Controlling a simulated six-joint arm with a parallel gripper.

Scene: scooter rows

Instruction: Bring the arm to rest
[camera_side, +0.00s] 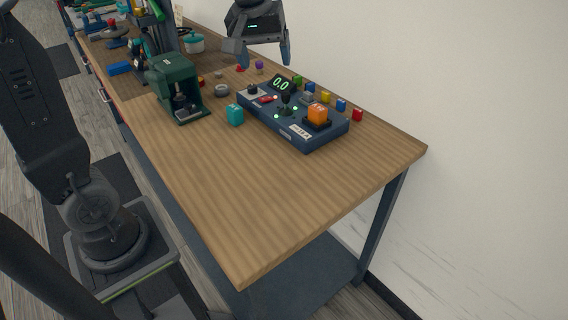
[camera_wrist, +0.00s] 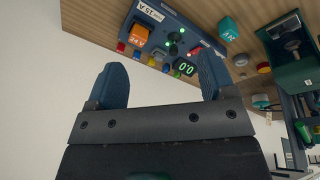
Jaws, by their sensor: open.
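My gripper (camera_side: 264,50) hangs in the air above the far side of the workbench, at the top of the side view. Its two blue fingers are spread wide with nothing between them, as the wrist view (camera_wrist: 162,90) also shows. Below it, apart from it, a dark blue control box (camera_side: 290,125) sits on the wooden bench (camera_side: 205,185). The box carries a green display reading 0.0, a small black joystick, lit green dots and an orange cube (camera_side: 318,113) on a dark pad. The rest of my arm above the gripper is cut off by the picture edge.
A teal cube (camera_side: 235,115) stands left of the box, beside a dark green press (camera_side: 176,88). Several small coloured cubes, including a red one (camera_side: 357,115), line the wall side. Tools crowd the far end. The near bench top is clear.

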